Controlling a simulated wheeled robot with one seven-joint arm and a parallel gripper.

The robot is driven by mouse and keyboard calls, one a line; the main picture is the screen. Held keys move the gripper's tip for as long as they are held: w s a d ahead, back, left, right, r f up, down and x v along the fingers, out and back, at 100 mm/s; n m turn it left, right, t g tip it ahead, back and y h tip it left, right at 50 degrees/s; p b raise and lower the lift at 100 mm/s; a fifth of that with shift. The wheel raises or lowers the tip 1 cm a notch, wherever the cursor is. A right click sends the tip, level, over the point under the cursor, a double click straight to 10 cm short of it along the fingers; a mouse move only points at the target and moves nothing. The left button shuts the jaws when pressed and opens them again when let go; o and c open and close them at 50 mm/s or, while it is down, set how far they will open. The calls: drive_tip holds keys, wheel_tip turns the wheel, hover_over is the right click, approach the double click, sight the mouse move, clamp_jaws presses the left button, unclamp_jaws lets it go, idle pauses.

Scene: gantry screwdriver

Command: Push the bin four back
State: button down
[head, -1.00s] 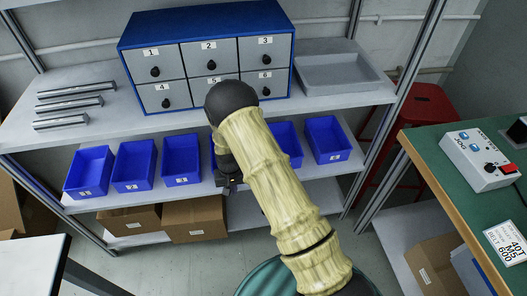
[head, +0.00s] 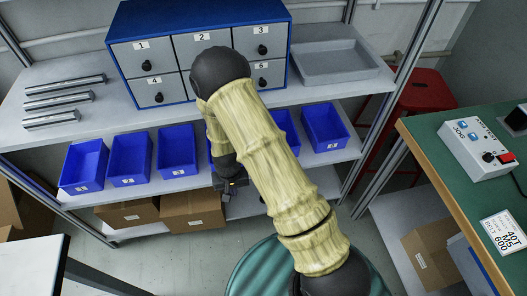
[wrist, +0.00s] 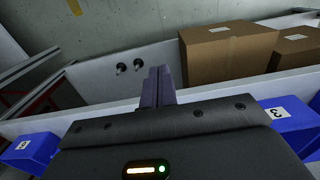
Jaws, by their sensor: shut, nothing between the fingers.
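A row of blue bins stands on the middle shelf: bin one (head: 83,166), bin two (head: 130,160) and bin three (head: 177,152) to the left of my arm, two more to its right. Bin four's place in the row is behind my arm in the head view, so the bin is almost wholly hidden. My gripper (head: 231,192) is shut and empty, low at the shelf's front edge in front of that place. In the wrist view its fingers (wrist: 158,86) are together. Bin three (wrist: 285,120) shows at right and another bin (wrist: 30,150) at left; my gripper's body covers the space between.
A blue drawer cabinet (head: 130,82) and a grey tray (head: 335,65) stand on the upper shelf (head: 85,125). Cardboard boxes (head: 195,210) sit on the lower shelf. A green-topped workbench (head: 445,160) stands at right. Neighbouring bins stand close on both sides.

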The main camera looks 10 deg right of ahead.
drive_tip(key=s+d+r, duration=0.1)
drive_tip(key=d+r, duration=0.2)
drive_tip(key=r, duration=0.5)
drive_tip(key=s+d+r+t+p, duration=0.1)
drive_tip(key=s+d+r, duration=0.1)
drive_tip(key=r, duration=0.5)
drive_tip(key=s+d+r, duration=0.1)
drive_tip(key=d+r, duration=0.3)
drive_tip(key=r, duration=0.4)
drive_tip(key=shift+s+d+r+t, duration=0.25)
drive_tip(key=shift+s+r+t, duration=0.05)
drive_tip(key=shift+t, duration=0.1)
drive_tip(key=s+d+r+p, duration=0.2)
drive_tip(key=s+d+r, duration=0.2)
drive_tip(key=s+r, duration=0.15)
wheel_tip(320, 180, up, 22)
drive_tip(key=p, duration=2.1)
drive_tip(key=shift+w+r+t, duration=0.15)
drive_tip(key=shift+w+t, duration=0.15)
drive_tip(key=shift+t, duration=0.1)
